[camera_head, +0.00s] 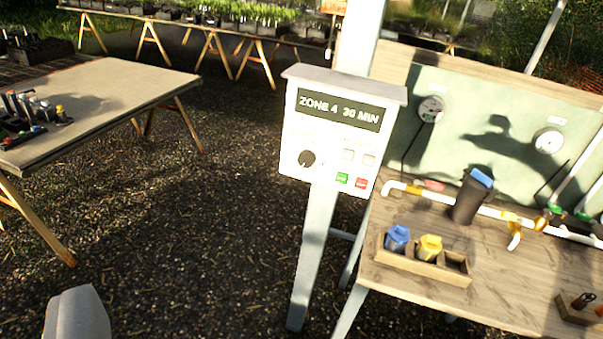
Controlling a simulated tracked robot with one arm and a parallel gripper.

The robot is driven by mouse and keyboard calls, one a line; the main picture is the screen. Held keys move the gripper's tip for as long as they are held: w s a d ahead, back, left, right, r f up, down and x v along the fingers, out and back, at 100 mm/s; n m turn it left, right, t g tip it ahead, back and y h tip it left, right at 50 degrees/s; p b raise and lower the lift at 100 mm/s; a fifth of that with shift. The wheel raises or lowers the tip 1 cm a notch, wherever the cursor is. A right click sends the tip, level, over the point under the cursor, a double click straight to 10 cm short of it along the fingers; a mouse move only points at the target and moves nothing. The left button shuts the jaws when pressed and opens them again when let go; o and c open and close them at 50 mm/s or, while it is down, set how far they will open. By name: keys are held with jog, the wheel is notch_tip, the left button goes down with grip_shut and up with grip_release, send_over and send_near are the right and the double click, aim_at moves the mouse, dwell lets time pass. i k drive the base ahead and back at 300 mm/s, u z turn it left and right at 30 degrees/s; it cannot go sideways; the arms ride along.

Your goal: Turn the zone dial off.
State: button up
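The control box (330,125) is a white panel on a pale post, a little right of the middle. Its dark display (338,108) reads "ZONE 4 30 MIN". The zone dial (306,158) is a round black knob at the box's lower left; its pointer setting is too small to read. A green button (342,179) and a red button (361,183) sit low on the box, below two pale buttons. A pale grey part, probably mine, shows at the bottom left, well apart from the box. No pair of fingertips can be made out, and nothing touches the dial.
A wooden bench (400,283) at right holds a divided tray (425,268) with blue and yellow fittings, a dark container (470,196) and white pipes. A green board with gauges stands behind. A table (95,90) with bottles stands at left. Gravel ground before the post is clear.

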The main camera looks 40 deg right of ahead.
aim_at(307, 158)
jog(key=z, duration=0.1)
jog(key=i, duration=0.95)
jog(key=u, duration=0.05)
